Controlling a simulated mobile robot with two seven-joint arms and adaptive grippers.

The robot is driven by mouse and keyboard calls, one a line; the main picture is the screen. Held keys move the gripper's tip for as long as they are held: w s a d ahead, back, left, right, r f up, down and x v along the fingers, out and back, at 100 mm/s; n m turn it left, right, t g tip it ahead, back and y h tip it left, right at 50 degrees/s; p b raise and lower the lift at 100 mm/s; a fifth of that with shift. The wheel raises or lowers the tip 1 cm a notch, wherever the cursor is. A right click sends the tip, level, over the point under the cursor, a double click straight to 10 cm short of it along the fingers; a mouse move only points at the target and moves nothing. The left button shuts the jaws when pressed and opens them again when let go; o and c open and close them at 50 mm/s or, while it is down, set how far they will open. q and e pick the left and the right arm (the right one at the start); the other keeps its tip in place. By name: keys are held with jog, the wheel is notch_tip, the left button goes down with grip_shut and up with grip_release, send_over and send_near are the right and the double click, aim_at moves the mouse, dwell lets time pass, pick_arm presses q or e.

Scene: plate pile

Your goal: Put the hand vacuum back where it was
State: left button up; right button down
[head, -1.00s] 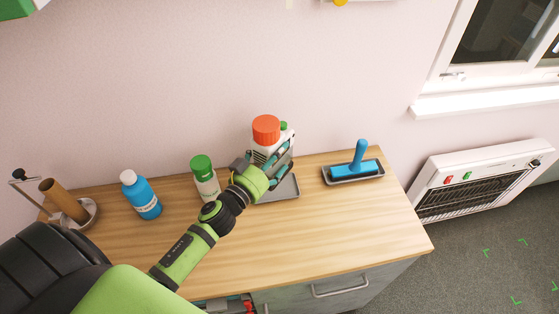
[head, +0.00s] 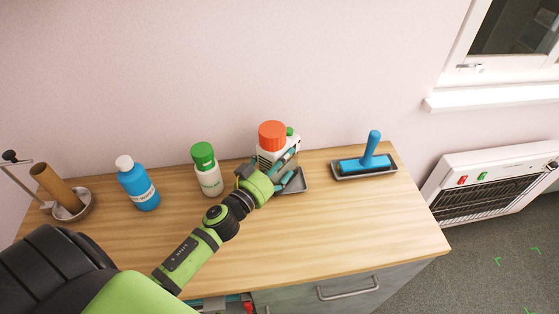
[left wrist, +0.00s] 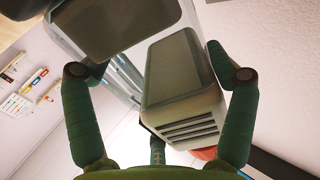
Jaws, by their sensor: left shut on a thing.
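In the left wrist view the vacuum's vented, grey-and-white body (left wrist: 180,90) sits between the two fingers. A shallow grey tray (head: 299,184) lies just under and right of the gripper, partly hidden by it. The vacuum's lower end is hidden, so I cannot tell whether it touches the tray. My right gripper is out of view.
A green-capped white bottle (head: 209,179) stands close left of the gripper. A blue bottle (head: 138,188) and a roll holder (head: 62,192) stand further left. The wooden counter's front (head: 310,235) is clear.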

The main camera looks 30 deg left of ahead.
pick_arm(q)
jog(key=shift+r, duration=0.1)
dwell(0.5)
jog(key=o, duration=1.5)
jog(key=shift+s+f, duration=0.1)
jog(key=shift+f, duration=0.2)
jog(key=s+a, duration=0.1)
jog(key=s, duration=1)
jog(key=shift+s+a+r, duration=0.25)
jog(key=shift+s, duration=0.15)
